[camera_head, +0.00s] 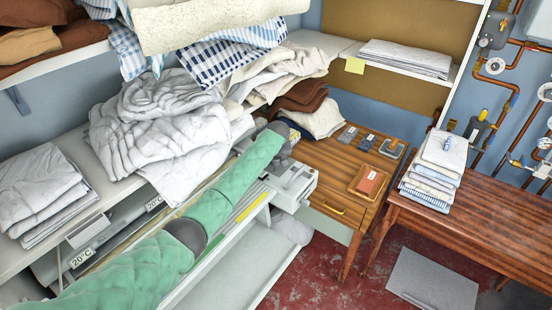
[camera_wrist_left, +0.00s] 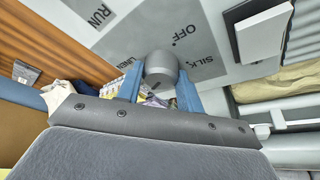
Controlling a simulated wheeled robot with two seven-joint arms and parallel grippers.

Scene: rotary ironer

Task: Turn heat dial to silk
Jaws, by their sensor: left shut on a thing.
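The heat dial (camera_wrist_left: 160,66) is a grey round knob on a light grey panel (camera_wrist_left: 125,42), in the left wrist view. The words OFF, SILK and LINEN are printed around it, with SILK to its right and LINEN to its left. My left gripper (camera_wrist_left: 160,88) has its two blue fingers on either side of the knob and is shut on it. I cannot tell for sure which word the knob points to. In the head view my left gripper (camera_head: 281,129) is at the ironer's white end housing (camera_head: 292,183); the dial is hidden there. My right gripper is not in view.
Crumpled white linen (camera_head: 160,120) and a folded stack (camera_head: 40,190) lie left of my arm. A wooden table (camera_head: 330,165) with a small tray (camera_head: 368,182) stands behind the housing. A bench (camera_head: 450,225) with folded cloths (camera_head: 437,170) is at right. Striped cloth (camera_head: 225,60) hangs above.

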